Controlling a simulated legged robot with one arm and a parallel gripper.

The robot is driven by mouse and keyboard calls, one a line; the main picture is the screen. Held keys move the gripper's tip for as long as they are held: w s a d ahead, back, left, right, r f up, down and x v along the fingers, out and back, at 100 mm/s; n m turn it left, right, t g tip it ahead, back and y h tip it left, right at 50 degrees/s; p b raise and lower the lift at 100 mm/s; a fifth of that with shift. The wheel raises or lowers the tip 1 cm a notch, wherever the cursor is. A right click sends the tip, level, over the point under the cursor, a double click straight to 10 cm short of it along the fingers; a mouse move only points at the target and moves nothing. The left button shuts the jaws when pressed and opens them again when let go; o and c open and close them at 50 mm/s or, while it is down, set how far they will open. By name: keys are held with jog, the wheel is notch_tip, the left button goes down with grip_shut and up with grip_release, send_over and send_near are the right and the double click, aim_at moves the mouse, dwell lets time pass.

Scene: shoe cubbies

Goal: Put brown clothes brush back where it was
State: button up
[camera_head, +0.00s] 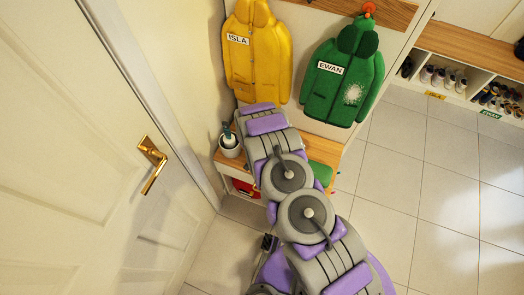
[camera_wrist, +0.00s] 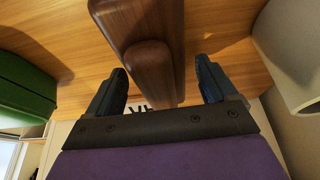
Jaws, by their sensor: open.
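The brown clothes brush (camera_wrist: 150,45) shows in the wrist view as a dark wooden piece with a rounded end, over or on a light wooden surface (camera_wrist: 75,30). My gripper (camera_wrist: 162,83) is open, with one dark finger on each side of the brush. There is a visible gap between the brush and each finger. I cannot tell how deep the brush sits between them. In the head view, my arm hides the brush and the gripper over the wooden bench (camera_head: 322,150).
A white pot (camera_head: 230,147) stands on the bench's left; a pale rounded container (camera_wrist: 296,45) is right in the wrist view. A green item (camera_wrist: 25,88) lies left. Yellow (camera_head: 257,60) and green (camera_head: 343,75) coats hang behind. A door (camera_head: 95,150) is left. Floor is clear right.

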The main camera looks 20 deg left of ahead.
jog(key=shift+r, duration=0.15)
jog(key=p+v, duration=0.2)
jog(key=v, duration=0.9)
jog(key=shift+s+r, duration=0.25)
jog(key=shift+r, duration=0.1)
